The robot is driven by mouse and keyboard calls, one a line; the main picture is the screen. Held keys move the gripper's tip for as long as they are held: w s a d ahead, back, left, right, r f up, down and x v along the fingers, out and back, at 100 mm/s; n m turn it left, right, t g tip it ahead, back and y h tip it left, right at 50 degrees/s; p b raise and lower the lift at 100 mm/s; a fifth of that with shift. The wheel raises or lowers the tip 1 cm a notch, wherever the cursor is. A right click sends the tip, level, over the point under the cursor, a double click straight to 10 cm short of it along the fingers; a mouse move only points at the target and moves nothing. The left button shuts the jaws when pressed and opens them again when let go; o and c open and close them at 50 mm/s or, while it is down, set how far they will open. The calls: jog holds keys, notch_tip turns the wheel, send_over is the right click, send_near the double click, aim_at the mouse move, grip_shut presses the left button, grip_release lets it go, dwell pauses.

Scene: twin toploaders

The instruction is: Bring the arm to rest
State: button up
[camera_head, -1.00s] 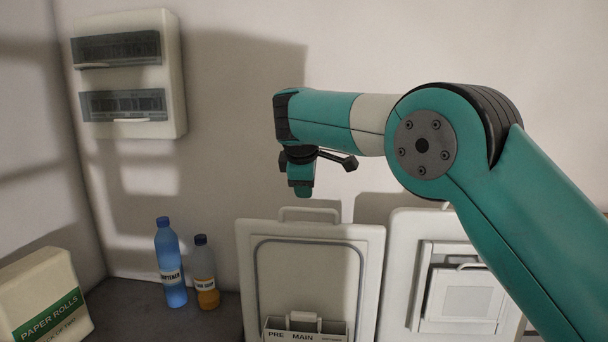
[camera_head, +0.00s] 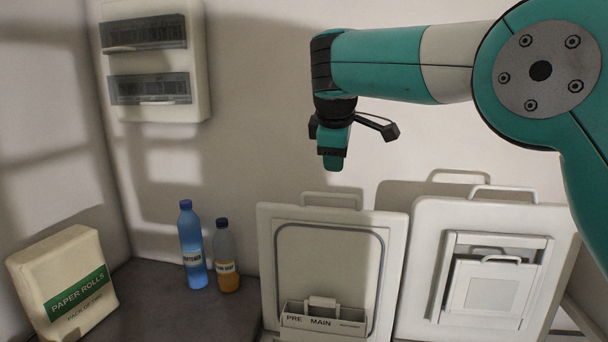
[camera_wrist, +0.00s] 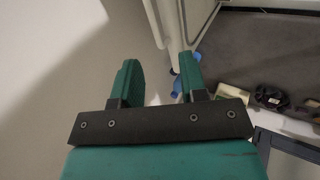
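My gripper (camera_wrist: 159,82) shows in the wrist view with its two green fingers apart and nothing between them. In the head view my gripper (camera_head: 333,160) hangs from the wrist, pointing down, in free air above the left raised washer lid (camera_head: 268,250). It touches nothing there. My arm stretches in from the right side of the head view, bent at a large joint. The finger gap cannot be made out in the head view.
A second raised lid (camera_head: 420,270) stands to the right. A blue softener bottle (camera_head: 192,250), an orange-filled bottle (camera_head: 228,265) and a paper rolls pack (camera_head: 65,285) stand on the dark counter (camera_head: 150,290). A panel box (camera_head: 200,60) hangs on the wall.

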jog(key=s+d+f+m+g+y+b, duration=0.1)
jog(key=s+f+b, duration=0.3)
jog(key=s+f, duration=0.4)
jog(key=s+d+f+m+g+y+b, duration=0.2)
jog(key=s+f, duration=0.6)
jog(key=s, duration=0.9)
jog(key=s+d+f+m+g+y+b, duration=0.2)
jog(key=s+f+b, duration=0.4)
jog(key=s, duration=0.7)
notch_tip(320, 180, down, 3)
jog(key=d+m, duration=0.1)
jog(key=m, duration=0.1)
jog(key=shift+s+r+m+g, duration=0.2)
jog(key=shift+s+m+g, duration=0.1)
jog(key=shift+m+g, duration=0.1)
